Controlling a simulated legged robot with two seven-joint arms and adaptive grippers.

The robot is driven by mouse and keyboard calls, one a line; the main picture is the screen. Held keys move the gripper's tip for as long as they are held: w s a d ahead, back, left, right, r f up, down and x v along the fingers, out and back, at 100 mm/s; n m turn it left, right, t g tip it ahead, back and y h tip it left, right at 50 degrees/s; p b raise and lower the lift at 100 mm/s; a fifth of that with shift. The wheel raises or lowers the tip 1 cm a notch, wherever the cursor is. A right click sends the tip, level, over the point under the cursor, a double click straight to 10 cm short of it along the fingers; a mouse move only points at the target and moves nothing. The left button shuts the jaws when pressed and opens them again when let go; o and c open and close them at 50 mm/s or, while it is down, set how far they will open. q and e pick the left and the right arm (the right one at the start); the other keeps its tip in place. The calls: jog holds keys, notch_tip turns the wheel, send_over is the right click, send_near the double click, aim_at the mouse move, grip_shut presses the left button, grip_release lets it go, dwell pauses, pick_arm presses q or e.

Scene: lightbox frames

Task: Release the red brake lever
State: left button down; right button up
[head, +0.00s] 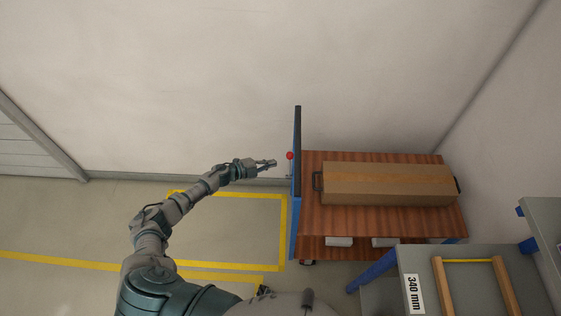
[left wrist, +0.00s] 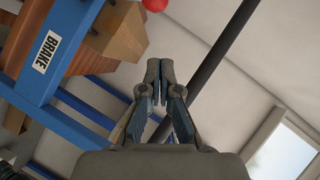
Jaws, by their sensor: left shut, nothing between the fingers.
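The red ball knob of the brake lever (head: 290,155) shows in the head view at the left side of the cart, beside its blue upright frame. In the left wrist view the red knob (left wrist: 155,4) is cut off at the top edge. A white label reading BRAKE (left wrist: 46,52) is on the blue frame there. My left gripper (head: 275,163) is shut and empty, just left of the knob, with a small gap seeming to lie between them. Its closed fingers (left wrist: 160,70) point up towards the knob in the wrist view. The lever's shaft is not clearly visible. My right gripper is not in view.
The cart (head: 312,215) has a wooden deck carrying a long brown box (head: 385,184) with dark handles. A grey table (head: 440,262) with a 340 mm label stands at the lower right. Yellow floor lines (head: 230,195) mark open floor at the left.

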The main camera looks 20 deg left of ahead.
pick_arm(q)
jog(key=shift+v, duration=1.95)
jog(key=shift+w+a, duration=0.15)
jog(key=shift+a, duration=0.05)
